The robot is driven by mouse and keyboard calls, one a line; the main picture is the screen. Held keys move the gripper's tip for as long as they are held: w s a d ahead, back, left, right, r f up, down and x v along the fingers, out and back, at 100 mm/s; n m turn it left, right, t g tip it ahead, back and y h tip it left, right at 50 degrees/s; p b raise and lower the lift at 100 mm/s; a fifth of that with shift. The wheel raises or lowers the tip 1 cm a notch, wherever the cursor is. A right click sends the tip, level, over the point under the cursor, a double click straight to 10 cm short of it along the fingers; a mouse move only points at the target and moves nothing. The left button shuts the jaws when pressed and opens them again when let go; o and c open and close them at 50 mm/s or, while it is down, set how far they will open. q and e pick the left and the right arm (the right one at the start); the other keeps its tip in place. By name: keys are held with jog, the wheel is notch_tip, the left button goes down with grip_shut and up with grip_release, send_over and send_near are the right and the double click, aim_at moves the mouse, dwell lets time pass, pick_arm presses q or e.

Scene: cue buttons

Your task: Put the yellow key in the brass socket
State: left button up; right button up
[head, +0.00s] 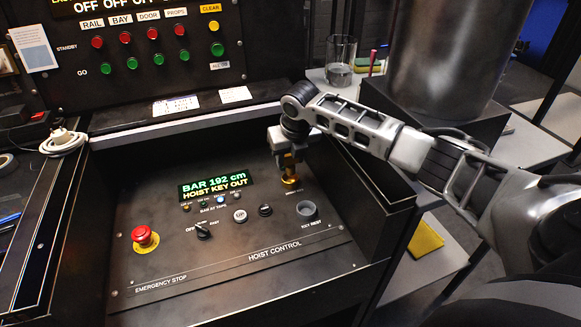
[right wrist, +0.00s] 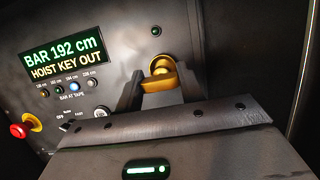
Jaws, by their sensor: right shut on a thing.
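My right gripper (head: 287,158) points down over the right part of the hoist control panel (head: 150,205). It is shut on the yellow key (right wrist: 158,82), which shows between the two fingers in the right wrist view. The brass socket (head: 290,182) is directly below the fingers, and its round rim (right wrist: 163,63) shows just beyond the key. The key's front end is at the socket; I cannot tell how deep it sits. The display (head: 215,186) reads "BAR 192 cm, HOIST KEY OUT". My left gripper is not in view.
The grey round key rest (head: 307,210) is just in front of the socket. A white button (head: 240,215), a black knob (head: 203,231) and the red emergency stop (head: 145,238) are to the left. The raised console side wall (head: 365,190) is close on the right.

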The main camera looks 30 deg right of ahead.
aim_at(291, 162)
notch_tip(291, 162, down, 3)
jog(key=shift+f, duration=0.1)
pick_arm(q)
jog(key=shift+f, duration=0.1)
pick_arm(e)
jog(key=o, duration=1.1)
jog(key=shift+f, duration=0.1)
jog(key=shift+c, duration=0.2)
pick_arm(q)
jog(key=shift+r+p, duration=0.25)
jog(key=shift+p, duration=0.4)
pick_arm(e)
jog(key=v, duration=1.2)
jog(key=shift+w, duration=0.1)
